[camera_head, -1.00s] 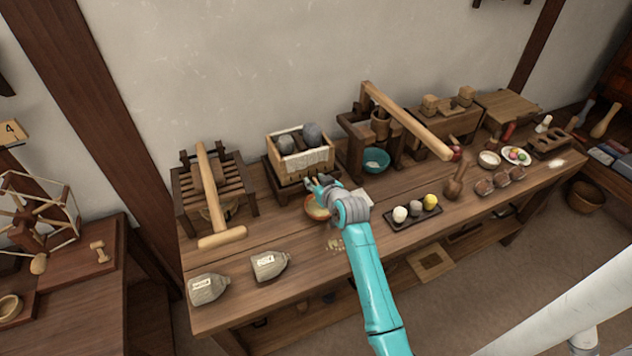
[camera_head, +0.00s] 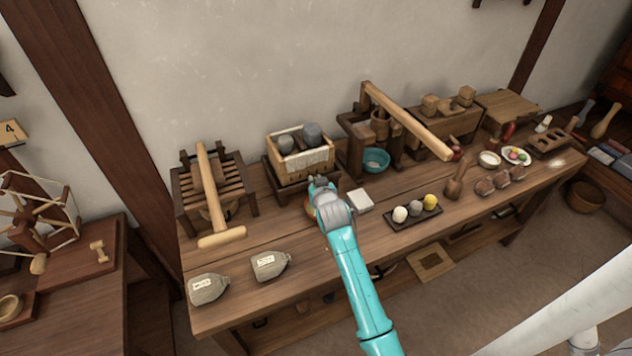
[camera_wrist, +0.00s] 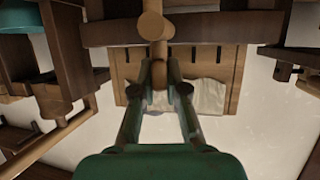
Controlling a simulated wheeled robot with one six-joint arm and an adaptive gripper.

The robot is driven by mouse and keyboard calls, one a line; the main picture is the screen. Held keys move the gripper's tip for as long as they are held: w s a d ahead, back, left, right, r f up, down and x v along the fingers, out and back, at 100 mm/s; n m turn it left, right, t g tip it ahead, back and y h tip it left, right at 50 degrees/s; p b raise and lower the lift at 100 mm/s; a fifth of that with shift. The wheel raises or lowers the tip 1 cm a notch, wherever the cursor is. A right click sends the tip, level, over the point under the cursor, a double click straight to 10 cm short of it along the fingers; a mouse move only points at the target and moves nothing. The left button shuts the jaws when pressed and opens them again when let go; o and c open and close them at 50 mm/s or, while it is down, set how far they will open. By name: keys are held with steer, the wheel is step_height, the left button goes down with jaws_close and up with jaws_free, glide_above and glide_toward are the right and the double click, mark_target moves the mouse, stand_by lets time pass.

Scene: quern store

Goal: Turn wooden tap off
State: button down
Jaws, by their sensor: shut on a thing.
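The wooden tap (camera_wrist: 153,26) shows at the top middle of the wrist view, a round pale-brown spigot on the front of a dark wooden stand (camera_head: 290,193). My gripper (camera_wrist: 160,73) is shut on the tap, its two fingers on either side of it. In the head view my gripper (camera_head: 319,184) is at the front of the stand and hides the tap. A wooden box (camera_head: 308,166) with pale cloth and grey stones sits on the stand. An orange-brown bowl (camera_head: 309,210) below is mostly hidden by my wrist. The tap's handle angle is not clear.
A white block (camera_head: 360,201) lies just right of my wrist. A dark tray (camera_head: 414,220) with small balls is further right. A lever press (camera_head: 405,122) with a teal bowl (camera_head: 375,160) stands to the right.

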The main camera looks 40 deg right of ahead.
steer(key=m+g+h, duration=0.4)
steer(key=m, duration=0.1)
steer(key=shift+w+a+r+h, duration=0.1)
steer(key=shift+h, duration=0.2)
steer(key=m+g+h, duration=0.1)
steer(key=m+g, duration=0.1)
steer(key=g, duration=0.1)
steer(key=shift+m+h, duration=0.3)
steer(key=shift+m, duration=0.1)
steer(key=m+g+h, duration=0.1)
steer(key=m+g, duration=0.2)
steer(key=shift+m+g, duration=0.3)
steer(key=shift+g, duration=0.1)
steer(key=shift+m+g+y, duration=0.3)
steer(key=shift+m+g, duration=1.7)
steer(key=shift+g, duration=0.3)
steer(key=shift+f+g, duration=0.2)
steer(key=shift+g, duration=0.1)
steer(key=c, duration=1.2)
jaws_free()
steer(key=shift+r, duration=0.15)
step_height(320, 180, up, 10)
steer(key=shift+f, duration=0.1)
